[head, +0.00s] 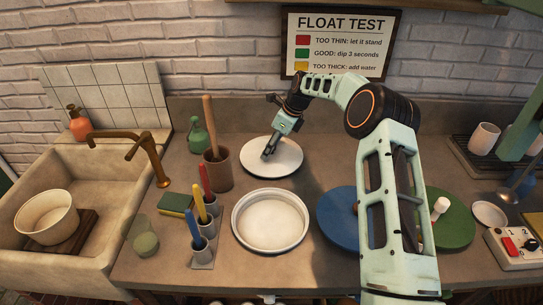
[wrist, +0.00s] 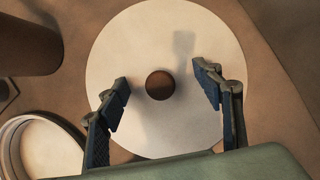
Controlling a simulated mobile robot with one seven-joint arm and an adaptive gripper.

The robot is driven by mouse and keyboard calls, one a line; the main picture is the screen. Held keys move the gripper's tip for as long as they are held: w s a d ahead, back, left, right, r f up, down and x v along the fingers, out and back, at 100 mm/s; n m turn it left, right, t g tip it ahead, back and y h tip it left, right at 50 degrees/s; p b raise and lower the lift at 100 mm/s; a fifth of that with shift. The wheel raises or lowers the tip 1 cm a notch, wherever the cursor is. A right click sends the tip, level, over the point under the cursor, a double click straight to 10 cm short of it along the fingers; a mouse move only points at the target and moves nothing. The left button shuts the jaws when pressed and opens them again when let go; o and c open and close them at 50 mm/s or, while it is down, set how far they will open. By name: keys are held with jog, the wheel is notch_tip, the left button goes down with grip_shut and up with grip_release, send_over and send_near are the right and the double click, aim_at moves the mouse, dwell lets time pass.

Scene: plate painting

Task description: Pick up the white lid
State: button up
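The white lid (head: 284,160) is a flat round disc on the counter, behind the white round pan. In the wrist view the white lid (wrist: 190,40) fills the middle, with a dark brown round knob (wrist: 160,85) at its centre. My gripper (head: 268,157) is over the lid in the head view and hides its knob. In the wrist view my gripper (wrist: 163,82) is open, with one finger on each side of the knob and clear gaps to both. I cannot tell how far the fingertips are above the lid.
The white pan (head: 235,222) stands in front of the lid. A brown pot (head: 219,174) holding a tall wooden stick is close to the left. Blue (head: 338,222) and green (head: 458,222) discs lie to the right. A green bottle (head: 198,137) stands behind left.

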grip_shut()
jog(key=shift+r, duration=0.1)
dwell(0.4)
